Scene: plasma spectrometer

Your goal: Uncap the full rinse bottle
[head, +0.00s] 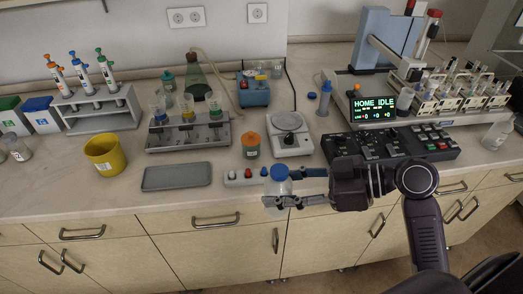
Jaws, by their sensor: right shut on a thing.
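A clear bottle (277,188) with a blue cap (279,172) is at the front edge of the bench, in the middle of the head view. The cap is on the bottle, which looks upright. My right gripper (282,190) reaches in from the right and is shut on this bottle around its body, below the cap. The fingers hide part of the bottle. How full it is cannot be made out. My left gripper is not in view.
A grey tray (176,177) and a yellow cup (105,156) stand left. A black control panel (391,145) lies right. The front bench strip at left is clear.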

